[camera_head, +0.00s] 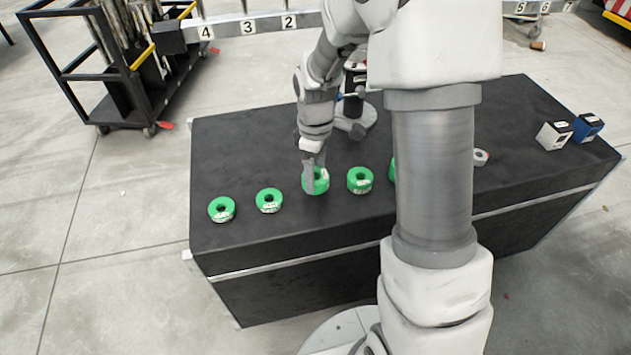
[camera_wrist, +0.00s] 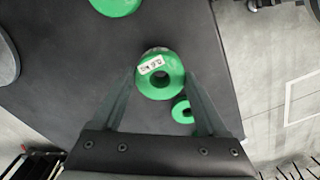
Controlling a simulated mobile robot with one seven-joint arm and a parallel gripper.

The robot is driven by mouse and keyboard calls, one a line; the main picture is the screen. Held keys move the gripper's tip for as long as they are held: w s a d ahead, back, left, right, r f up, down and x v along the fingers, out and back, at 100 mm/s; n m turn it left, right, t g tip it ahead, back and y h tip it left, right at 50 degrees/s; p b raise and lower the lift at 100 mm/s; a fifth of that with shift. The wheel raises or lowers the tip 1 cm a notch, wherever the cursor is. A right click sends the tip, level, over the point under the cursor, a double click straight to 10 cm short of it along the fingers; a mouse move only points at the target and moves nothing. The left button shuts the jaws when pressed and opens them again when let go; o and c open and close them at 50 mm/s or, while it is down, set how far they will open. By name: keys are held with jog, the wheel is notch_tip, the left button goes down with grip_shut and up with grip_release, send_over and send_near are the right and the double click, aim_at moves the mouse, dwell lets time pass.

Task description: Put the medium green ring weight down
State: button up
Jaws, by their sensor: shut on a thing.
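My gripper (camera_head: 314,178) points down at the black table and is shut on a green ring weight (camera_head: 322,184) with a pale label. In the wrist view, this ring (camera_wrist: 150,82) sits between the two fingertips (camera_wrist: 161,78), its hole and label facing the camera. It is at or just above the table top; I cannot tell whether it touches. Two green rings, an outer one (camera_head: 221,209) and a nearer one (camera_head: 268,201), lie to its left. Another green ring (camera_head: 360,181) lies to its right, and one more is mostly hidden behind my arm.
The black table (camera_head: 235,150) has bare room behind the rings. A white box (camera_head: 553,136) and a blue box (camera_head: 588,127) stand at its right end. A grey round-based object (camera_head: 357,117) stands at the back. A black cart (camera_head: 110,75) is on the floor at left.

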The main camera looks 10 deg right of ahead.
aim_at(316, 181)
jog(key=shift+f+b, duration=0.4)
jog(key=shift+f, duration=0.95)
jog(key=shift+f, duration=0.1)
jog(key=o, duration=0.9)
jog(key=shift+c, duration=0.2)
notch_tip(316, 181, up, 12)
jog(key=p, duration=0.4)
jog(key=s+r+m+t, duration=0.2)
jog(key=s+r+m, duration=0.3)
jog(key=s, duration=0.5)
jog(key=s+r+m+t, duration=0.3)
jog(key=s+r+m, duration=0.3)
jog(key=s+r, duration=0.3)
jog(key=shift+s+d+r+t, duration=0.3)
jog(key=shift+s+d+r, duration=0.1)
jog(key=shift+r, duration=0.2)
